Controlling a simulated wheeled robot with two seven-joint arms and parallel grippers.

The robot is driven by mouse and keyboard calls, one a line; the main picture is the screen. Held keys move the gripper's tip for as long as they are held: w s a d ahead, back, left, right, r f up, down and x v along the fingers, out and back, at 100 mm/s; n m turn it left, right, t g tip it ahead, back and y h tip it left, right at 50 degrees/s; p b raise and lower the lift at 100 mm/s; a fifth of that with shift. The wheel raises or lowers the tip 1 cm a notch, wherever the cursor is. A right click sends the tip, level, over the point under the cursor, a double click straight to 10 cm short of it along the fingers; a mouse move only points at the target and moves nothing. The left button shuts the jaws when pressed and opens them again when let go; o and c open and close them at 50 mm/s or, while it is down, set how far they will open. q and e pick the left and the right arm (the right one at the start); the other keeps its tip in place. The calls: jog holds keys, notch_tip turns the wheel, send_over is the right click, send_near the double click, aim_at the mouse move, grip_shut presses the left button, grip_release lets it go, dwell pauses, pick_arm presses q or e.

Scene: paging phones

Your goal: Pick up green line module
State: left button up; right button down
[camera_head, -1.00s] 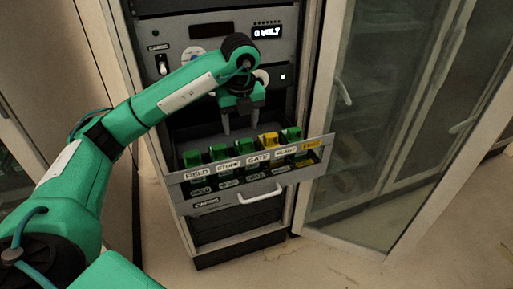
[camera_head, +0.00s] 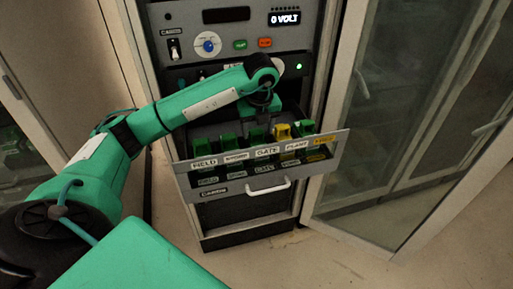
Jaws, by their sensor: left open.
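An open drawer (camera_head: 215,189) in the rack holds a row of modules. Green line modules stand behind the FIELD label (camera_head: 203,147), behind the second label (camera_head: 228,141) and at the right end (camera_head: 306,127). A yellow module (camera_head: 282,131) stands behind PLANT. Another green module (camera_head: 257,136) is behind GATE, partly covered by my left gripper (camera_head: 262,120). That gripper points down into the drawer, with its fingertips at or just above this module. It is open; whether the fingers straddle the module is hard to see. My right gripper is out of view.
The rack panel above has a 0 VOLT display (camera_head: 284,18), a blue-centred dial (camera_head: 208,43), and green and orange buttons. A white handle (camera_head: 268,187) sticks out from the drawer front. A glass cabinet door (camera_head: 385,110) stands close on the right.

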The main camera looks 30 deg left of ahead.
pick_arm(q)
jog(key=shift+a+f+p, duration=0.15)
jog(key=shift+f+p, duration=0.15)
jog(key=shift+f, duration=0.15)
jog(key=f, duration=0.1)
jog(key=f+p, duration=0.1)
jog(key=f, duration=0.1)
jog(key=shift+w+a+f, duration=0.2)
jog(key=shift+a+f, duration=0.05)
jog(key=shift+a, duration=0.05)
jog(key=shift+f, duration=0.3)
jog(key=c, duration=0.9)
jog(key=shift+c, duration=0.3)
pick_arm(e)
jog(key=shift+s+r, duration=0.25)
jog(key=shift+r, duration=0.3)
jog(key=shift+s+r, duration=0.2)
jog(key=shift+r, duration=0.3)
pick_arm(q)
jog(key=shift+w+r, duration=0.1)
jog(key=shift+r, duration=0.05)
